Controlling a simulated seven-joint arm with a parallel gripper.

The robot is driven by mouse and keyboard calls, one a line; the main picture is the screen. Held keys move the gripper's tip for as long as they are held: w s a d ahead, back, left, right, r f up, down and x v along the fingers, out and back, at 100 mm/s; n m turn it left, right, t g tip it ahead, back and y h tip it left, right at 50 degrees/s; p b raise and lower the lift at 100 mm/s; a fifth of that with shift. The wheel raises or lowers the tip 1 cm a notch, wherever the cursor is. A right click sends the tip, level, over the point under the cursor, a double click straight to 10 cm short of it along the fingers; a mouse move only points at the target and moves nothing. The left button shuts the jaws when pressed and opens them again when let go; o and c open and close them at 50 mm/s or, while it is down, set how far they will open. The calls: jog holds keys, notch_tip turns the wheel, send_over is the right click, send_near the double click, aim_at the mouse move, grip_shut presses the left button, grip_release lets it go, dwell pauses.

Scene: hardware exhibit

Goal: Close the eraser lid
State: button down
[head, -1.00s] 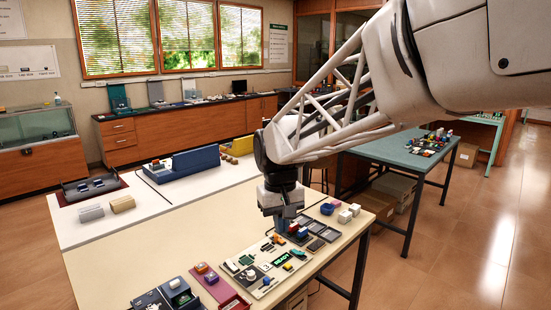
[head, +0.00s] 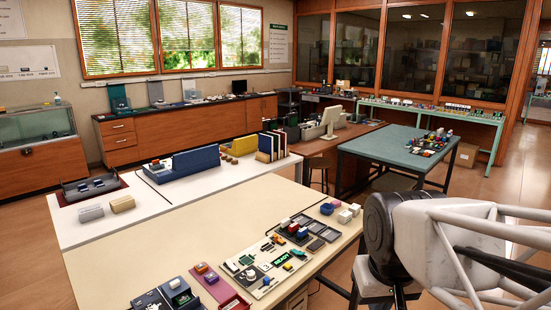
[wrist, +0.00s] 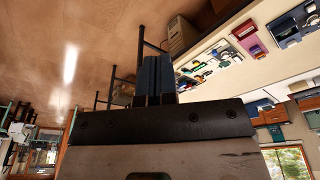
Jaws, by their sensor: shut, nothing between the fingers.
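My gripper's two dark fingers (wrist: 155,62) show in the wrist view, side by side, shut and empty. In the head view my gripper hangs at the lower right, off the right edge of the cream table (head: 185,235), its fingertips cut off by the frame. A white panel (head: 247,278) with a green READY sign (head: 281,260) lies on the table. A dark unit (head: 180,296) with a small box stands at the front. I cannot tell which of these parts is the eraser lid; all are small here.
Dark trays (head: 315,229) and small white blocks (head: 345,216) lie near the table's right edge. A green-topped table (head: 385,146) stands behind to the right. The cream table's left and middle are clear.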

jog(key=shift+m, duration=0.3)
jog(key=s, duration=0.1)
jog(key=s+d+f, duration=0.1)
jog(key=s, duration=0.1)
jog(key=shift+s+d+f, duration=0.25)
jog(key=shift+s, duration=0.1)
